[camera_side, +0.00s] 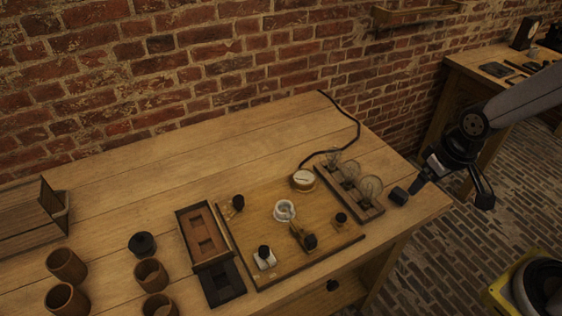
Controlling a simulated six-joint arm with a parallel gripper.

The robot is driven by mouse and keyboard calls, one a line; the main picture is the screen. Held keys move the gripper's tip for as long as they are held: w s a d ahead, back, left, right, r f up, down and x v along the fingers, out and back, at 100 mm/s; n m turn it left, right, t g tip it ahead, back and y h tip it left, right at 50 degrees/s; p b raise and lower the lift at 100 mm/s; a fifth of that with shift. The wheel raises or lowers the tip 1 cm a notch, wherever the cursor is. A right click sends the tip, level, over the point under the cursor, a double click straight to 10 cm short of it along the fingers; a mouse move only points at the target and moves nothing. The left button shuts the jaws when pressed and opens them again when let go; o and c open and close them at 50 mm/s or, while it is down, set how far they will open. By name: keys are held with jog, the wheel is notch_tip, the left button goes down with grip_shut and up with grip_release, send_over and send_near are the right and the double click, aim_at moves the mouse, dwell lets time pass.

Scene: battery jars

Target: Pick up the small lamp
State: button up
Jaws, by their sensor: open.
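Three clear glass lamps stand in a row in a dark wooden rack (372,212) near the right end of the bench. The small lamp (334,158) is the farthest back. A middle-sized lamp (350,172) and a large lamp (370,189) stand in front of it. My gripper (446,195) is open, with nothing seen between its fingers. It is to the right of the rack, by the bench's right edge and apart from the lamps. The lower part of the small lamp is hard to make out.
A wooden board (262,208) with a round dial (303,180), a white ring-shaped part (285,211) and black knobs lies left of the rack. A black cable (358,125) runs behind it. A dark two-part tray (224,285) and several brown cups (67,265) stand farther left. The back of the bench is clear.

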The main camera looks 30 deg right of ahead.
jog(key=shift+r, duration=0.15)
jog(key=shift+w+v, duration=0.55)
jog(key=shift+v, duration=1.85)
jog(key=w+d+m+t+y, duration=0.25)
jog(key=w+m+y, duration=0.35)
jog(key=w+m, duration=0.6)
jog(key=w+d+m+t+y, duration=0.25)
jog(key=w+m+y, duration=0.25)
jog(key=w+m, duration=0.7)
send_near(335, 148)
jog(key=w+a, duration=0.1)
jog(key=a, duration=0.1)
jog(key=shift+w+d+f+m, duration=0.1)
jog(key=shift+d+f+m, duration=0.1)
jog(key=shift+f+m, duration=0.35)
jog(key=shift+a+f, duration=0.1)
jog(key=shift+x, duration=1.2)
